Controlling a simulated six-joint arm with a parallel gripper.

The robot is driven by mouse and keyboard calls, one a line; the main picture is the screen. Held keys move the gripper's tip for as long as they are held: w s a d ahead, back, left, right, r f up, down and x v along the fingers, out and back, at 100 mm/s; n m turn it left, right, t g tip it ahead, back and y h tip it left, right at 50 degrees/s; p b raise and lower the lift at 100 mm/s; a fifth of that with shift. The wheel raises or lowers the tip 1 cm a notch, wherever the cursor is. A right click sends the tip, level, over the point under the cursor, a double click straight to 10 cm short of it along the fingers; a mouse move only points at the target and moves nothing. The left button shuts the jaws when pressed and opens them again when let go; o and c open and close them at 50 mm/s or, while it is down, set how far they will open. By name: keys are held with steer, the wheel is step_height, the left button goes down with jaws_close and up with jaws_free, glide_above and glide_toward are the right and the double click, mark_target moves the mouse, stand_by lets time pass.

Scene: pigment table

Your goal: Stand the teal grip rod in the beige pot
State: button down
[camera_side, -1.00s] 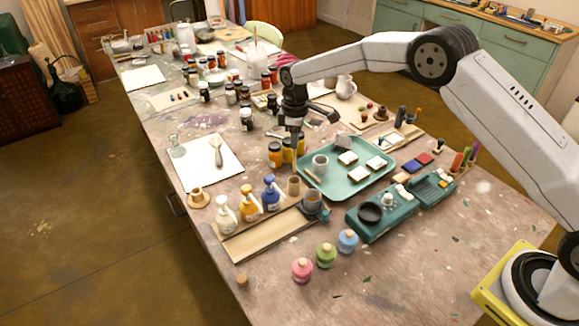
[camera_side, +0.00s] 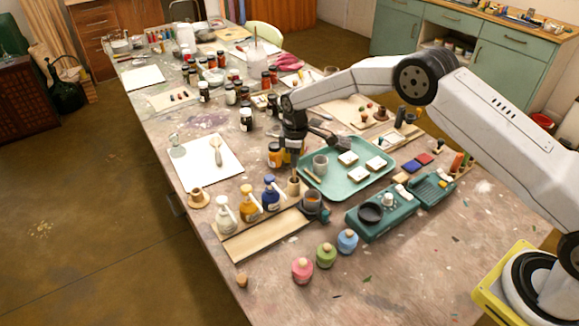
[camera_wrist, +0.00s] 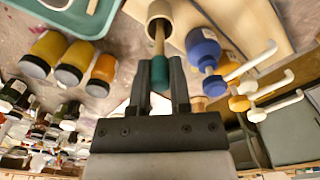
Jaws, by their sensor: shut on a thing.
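The teal grip rod has a teal end (camera_wrist: 160,74) and a pale wooden shaft (camera_wrist: 159,40). My gripper (camera_wrist: 160,72) is shut on the teal end. In the side view my gripper (camera_side: 294,158) is just above the beige pot (camera_side: 293,188), and the rod points down from it. In the wrist view the shaft's far end lies over the mouth of the beige pot (camera_wrist: 153,10) and appears to be inside it. How deep it reaches is hidden. The pot stands upright on the table.
A blue pump bottle (camera_side: 270,193) stands close left of the pot. A dark cup with orange content (camera_side: 312,203) is close to its right. Yellow and orange jars (camera_wrist: 71,62) stand near my gripper.

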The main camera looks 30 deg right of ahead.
steer(key=shift+f, duration=0.8)
steer(key=c, duration=0.6)
jaws_free()
steer(key=shift+o, duration=0.2)
steer(key=shift+r, duration=0.1)
step_height(320, 180, up, 12)
steer(key=shift+r, duration=0.1)
